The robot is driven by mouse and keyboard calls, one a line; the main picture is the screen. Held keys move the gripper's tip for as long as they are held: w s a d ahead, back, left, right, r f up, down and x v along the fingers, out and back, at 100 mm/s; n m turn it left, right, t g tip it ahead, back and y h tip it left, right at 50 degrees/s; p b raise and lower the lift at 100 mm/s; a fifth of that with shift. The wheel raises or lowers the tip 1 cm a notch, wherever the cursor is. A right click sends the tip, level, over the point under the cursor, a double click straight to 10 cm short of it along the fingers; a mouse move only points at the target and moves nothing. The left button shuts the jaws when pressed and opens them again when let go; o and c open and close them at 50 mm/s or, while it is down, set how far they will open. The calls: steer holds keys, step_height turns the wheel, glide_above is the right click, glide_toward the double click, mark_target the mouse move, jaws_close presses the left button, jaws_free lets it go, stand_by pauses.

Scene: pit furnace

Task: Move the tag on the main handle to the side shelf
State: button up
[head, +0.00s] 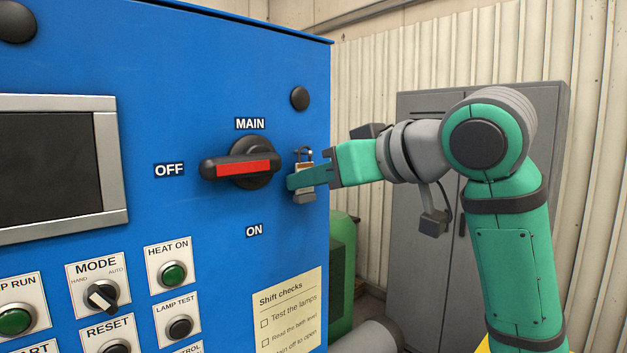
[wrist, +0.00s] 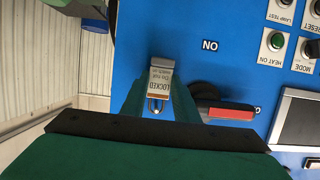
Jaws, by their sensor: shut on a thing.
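I see no side shelf in either view.
The blue cabinet (head: 200,60) carries a screen (head: 50,165), several buttons and a checklist note (head: 287,310). A green rounded thing (head: 343,270) stands beyond its right edge. A grey locker (head: 410,250) stands behind my arm.

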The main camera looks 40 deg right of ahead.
steer(key=shift+r, duration=0.2)
steer(key=s, duration=0.6)
steer(key=shift+d, duration=0.25)
stand_by(2.1)
